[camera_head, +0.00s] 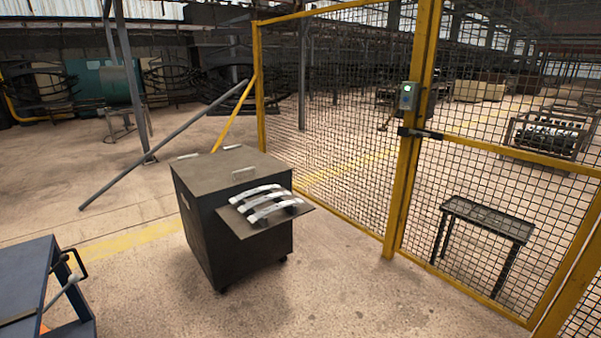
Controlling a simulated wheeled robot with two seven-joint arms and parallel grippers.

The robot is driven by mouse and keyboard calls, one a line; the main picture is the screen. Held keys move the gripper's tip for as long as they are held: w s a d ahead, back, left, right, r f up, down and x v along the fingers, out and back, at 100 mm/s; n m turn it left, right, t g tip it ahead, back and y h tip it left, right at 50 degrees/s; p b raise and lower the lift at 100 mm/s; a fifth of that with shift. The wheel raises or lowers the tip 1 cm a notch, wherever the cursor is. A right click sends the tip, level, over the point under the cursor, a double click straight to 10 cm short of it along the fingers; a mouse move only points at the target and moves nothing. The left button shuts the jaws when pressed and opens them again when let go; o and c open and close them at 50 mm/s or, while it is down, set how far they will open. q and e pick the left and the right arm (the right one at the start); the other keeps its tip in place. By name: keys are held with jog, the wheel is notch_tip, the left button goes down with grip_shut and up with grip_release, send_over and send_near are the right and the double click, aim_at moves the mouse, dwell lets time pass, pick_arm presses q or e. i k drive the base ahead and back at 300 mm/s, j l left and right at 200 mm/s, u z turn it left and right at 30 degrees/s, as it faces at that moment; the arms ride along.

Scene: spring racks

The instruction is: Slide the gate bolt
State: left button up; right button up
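The gate bolt (420,133) is a dark horizontal bar at mid-height on the yellow-framed mesh gate (480,150). It lies across the yellow post (411,165) and reaches a little to the right over the mesh. I cannot tell from here how far the bolt is slid. Neither of my grippers is in view.
A dark wheeled cabinet (200,215) with curved metal pieces (266,203) on its side shelf stands left of the gate. A blue cart (28,270) is at the lower left. A small table (488,217) stands behind the mesh. Floor before the gate (350,290) is clear.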

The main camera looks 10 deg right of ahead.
aim_at(418, 134)
jog(key=i+j+z, duration=0.15)
jog(key=i+z, duration=0.3)
jog(key=i+j+z, duration=0.85)
